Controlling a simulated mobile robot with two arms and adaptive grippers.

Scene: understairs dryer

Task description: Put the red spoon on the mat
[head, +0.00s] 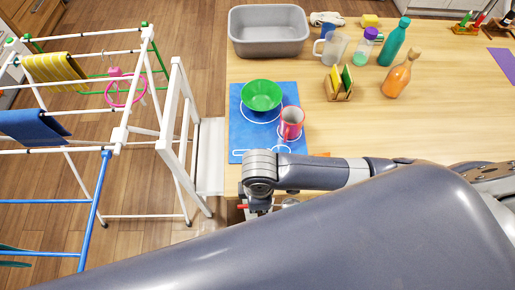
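The blue mat (240,128) lies at the table's front left corner, with white outlines on it. A green bowl (262,95) and a red mug (291,122) stand on it. My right gripper (257,207) hangs at the table's front edge, just below the mat in the head view. A thin red piece, seemingly the red spoon (243,206), sticks out to the left at its fingertips, clear of the tabletop, so it appears held. The wrist hides most of the fingers and the rest of the spoon. My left gripper is out of view.
A grey basin (268,32), clear jug (332,48), teal bottle (394,42), orange bottle (400,75) and wooden holder (339,90) stand farther back. A white drying rack (150,130) stands left of the table. The table's middle right is clear.

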